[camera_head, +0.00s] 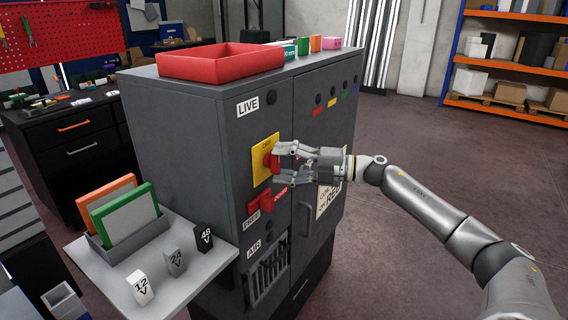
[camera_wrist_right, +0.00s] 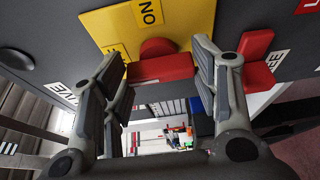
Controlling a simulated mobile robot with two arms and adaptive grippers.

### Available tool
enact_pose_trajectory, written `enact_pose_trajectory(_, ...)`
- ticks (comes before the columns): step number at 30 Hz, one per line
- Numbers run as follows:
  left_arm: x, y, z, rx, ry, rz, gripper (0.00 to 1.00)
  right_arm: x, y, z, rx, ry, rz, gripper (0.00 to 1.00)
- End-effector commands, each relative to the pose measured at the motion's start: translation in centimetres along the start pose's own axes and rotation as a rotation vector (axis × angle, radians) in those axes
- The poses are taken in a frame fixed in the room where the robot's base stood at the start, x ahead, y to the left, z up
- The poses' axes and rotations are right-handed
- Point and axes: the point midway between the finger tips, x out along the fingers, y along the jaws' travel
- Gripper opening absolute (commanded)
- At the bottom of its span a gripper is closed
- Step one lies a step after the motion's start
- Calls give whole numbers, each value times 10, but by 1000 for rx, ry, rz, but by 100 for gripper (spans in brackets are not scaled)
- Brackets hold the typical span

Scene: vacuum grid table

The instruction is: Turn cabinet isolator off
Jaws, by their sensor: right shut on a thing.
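The cabinet (camera_head: 190,120) is a dark grey box in the middle of the head view. Its isolator is a red handle (camera_head: 267,163) on a yellow plate (camera_head: 260,148), on the cabinet face below a LIVE label (camera_head: 247,106). My right gripper (camera_head: 280,164) reaches in from the right and is shut on the red handle. In the right wrist view the red handle (camera_wrist_right: 162,68) sits between the two fingers of the gripper (camera_wrist_right: 160,72), and the yellow plate (camera_wrist_right: 190,22) shows ON lettering. My left gripper is not in view.
Another red handle (camera_head: 253,220) sits just below, near a FREE label. A red tray (camera_head: 218,62) and small coloured blocks stand on the cabinet top. A side shelf (camera_head: 190,262) at left holds coloured panels and voltage blocks. A door handle (camera_head: 306,212) is right of the lower red handle.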

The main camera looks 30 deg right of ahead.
Motion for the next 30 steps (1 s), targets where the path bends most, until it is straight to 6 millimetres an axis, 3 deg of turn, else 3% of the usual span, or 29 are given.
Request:
enact_pose_trajectory(8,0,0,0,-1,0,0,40,0,-1,-1,-5,2,-4,32)
enact_pose_trajectory(9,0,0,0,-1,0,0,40,0,-2,-1,-5,2,-4,57)
enact_pose_trajectory(14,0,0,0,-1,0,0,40,0,-1,0,-4,2,-3,77)
enact_pose_trajectory(25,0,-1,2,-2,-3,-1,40,-2,-1,0,-2,0,-2,77)
enact_pose_trajectory(30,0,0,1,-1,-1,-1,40,-15,-2,0,-1,-1,-5,77)
